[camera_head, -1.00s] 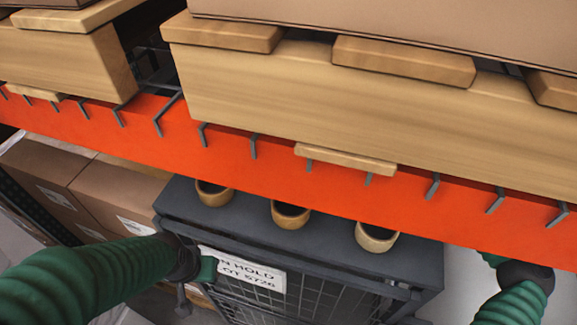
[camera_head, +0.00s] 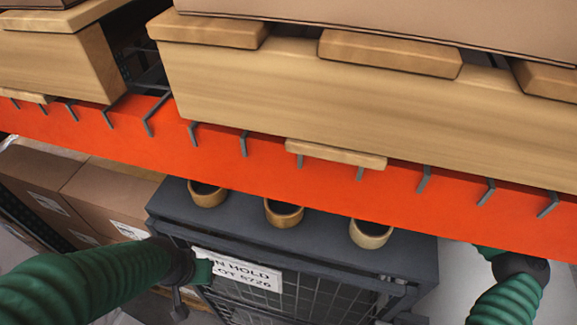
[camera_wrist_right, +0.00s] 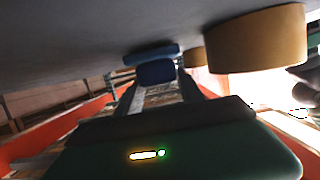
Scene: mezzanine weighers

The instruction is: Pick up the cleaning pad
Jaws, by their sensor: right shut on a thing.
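In the right wrist view a blue pad-like thing (camera_wrist_right: 157,71), which I take for the cleaning pad, is at the far end of my right gripper's (camera_wrist_right: 157,88) dark fingers. It has a lighter blue layer against the grey surface. My right gripper is shut on it. The pad does not show in the head view, where only my right forearm is seen at the lower right. My left gripper (camera_head: 190,285) is by the front of the cage cabinet, near its sign; its fingers are too unclear to tell their opening.
A dark grey cage cabinet (camera_head: 408,262) bears three round wooden cups (camera_head: 207,194), (camera_head: 284,213), (camera_head: 370,233). One wooden cup (camera_wrist_right: 257,40) is close beside the pad in the wrist view. An orange rack beam (camera_head: 240,165) crosses above. Cardboard boxes (camera_head: 100,200) stand left.

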